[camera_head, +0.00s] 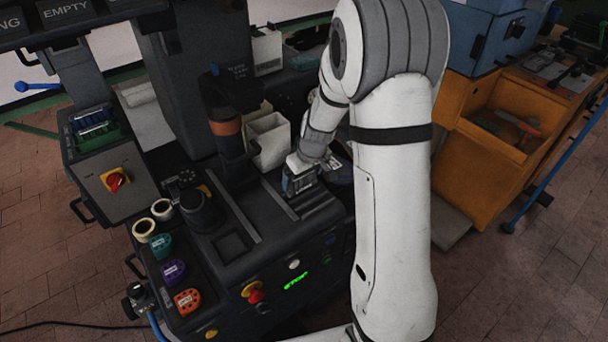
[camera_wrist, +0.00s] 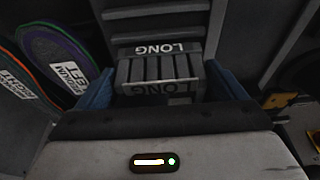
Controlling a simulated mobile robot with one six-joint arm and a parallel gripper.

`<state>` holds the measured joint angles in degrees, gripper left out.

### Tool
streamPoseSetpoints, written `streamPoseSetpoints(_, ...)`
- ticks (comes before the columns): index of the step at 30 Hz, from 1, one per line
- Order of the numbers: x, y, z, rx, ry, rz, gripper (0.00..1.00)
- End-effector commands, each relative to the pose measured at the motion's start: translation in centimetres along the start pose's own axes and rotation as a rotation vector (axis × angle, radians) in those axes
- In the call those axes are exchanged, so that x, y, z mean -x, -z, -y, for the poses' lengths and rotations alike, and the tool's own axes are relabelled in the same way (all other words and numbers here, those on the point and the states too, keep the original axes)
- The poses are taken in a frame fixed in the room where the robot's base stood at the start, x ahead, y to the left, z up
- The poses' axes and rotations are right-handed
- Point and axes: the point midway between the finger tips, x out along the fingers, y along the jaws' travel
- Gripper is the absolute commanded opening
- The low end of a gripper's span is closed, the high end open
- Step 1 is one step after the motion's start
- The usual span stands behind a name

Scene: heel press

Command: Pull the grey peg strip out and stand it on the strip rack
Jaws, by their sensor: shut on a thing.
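My gripper (camera_head: 300,178) is low over the right part of the machine's dark top. In the wrist view its two blue fingertips (camera_wrist: 163,86) are shut on the sides of the grey peg strip (camera_wrist: 158,68). The strip shows a row of several grey pegs and the word LONG twice, the upper one upside down. Dark parallel ridges and slots, apparently the strip rack (camera_wrist: 150,14), lie behind the strip; in the head view they show in front of my gripper (camera_head: 314,207). I cannot tell whether the strip touches them.
A dark column with a brown band (camera_head: 228,128) stands left of my gripper. A white bin (camera_head: 269,142) is behind it. Teal, purple and orange pads (camera_head: 173,271) lie at the left front. Round discs labelled LEFT and RIGHT (camera_wrist: 62,62) are close on the left in the wrist view.

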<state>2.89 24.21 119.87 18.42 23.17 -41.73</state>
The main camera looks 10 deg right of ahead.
Motion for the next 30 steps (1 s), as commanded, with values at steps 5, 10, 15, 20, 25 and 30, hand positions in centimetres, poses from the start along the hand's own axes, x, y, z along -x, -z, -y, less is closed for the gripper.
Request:
streamPoseSetpoints(5,-0.6,-0.2,0.0,-0.001,0.000,0.000,0.68)
streamPoseSetpoints(10,-1.0,-0.4,-0.1,-0.001,0.000,0.001,0.68)
streamPoseSetpoints(15,-1.5,-0.7,-0.1,-0.002,0.002,0.004,0.68)
streamPoseSetpoints(20,-1.6,-0.9,0.0,-0.003,0.004,0.010,0.68)
streamPoseSetpoints(25,-1.8,-1.1,0.0,-0.004,0.006,0.014,0.95)
streamPoseSetpoints(30,-1.8,-1.1,0.0,-0.005,0.007,0.015,1.00)
